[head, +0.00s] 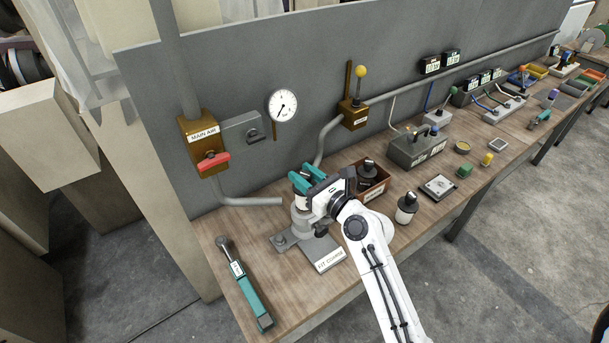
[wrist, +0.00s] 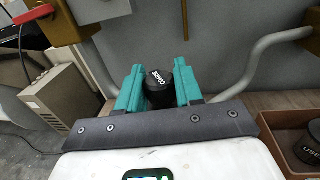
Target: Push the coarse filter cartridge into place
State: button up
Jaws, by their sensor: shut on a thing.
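The coarse filter cartridge (wrist: 160,88) shows its black top, marked "COARSE", between the teal fingers in the wrist view. My gripper (wrist: 160,85) is shut on it. In the head view my gripper (head: 311,180) is above a grey fixture (head: 300,236) on a base plate with a "FIT COARSE" label (head: 331,260). A pale part of the cartridge (head: 300,202) shows under the fingers, just above or at the fixture's round seat. The fingers and wrist hide much of it, so I cannot tell how deep it sits.
A torque-wrench-like tool (head: 245,284) lies at the bench's left end. A brown bin (head: 375,191) with dark-capped items stands just right of my gripper. Another black-topped white cartridge (head: 406,208) stands near the front edge. The "MAIN AIR" box (head: 200,143) and pipes are behind.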

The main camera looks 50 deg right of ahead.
jog(key=shift+f+b, duration=2.7)
jog(key=shift+f, duration=1.1)
jog(key=shift+p, duration=0.4)
jog(key=shift+f, duration=0.2)
jog(key=shift+a+r, duration=0.1)
jog(key=shift+r+p, duration=0.4)
jog(key=shift+p, duration=0.1)
jog(key=shift+r+p, duration=0.3)
jog(key=shift+r, duration=0.1)
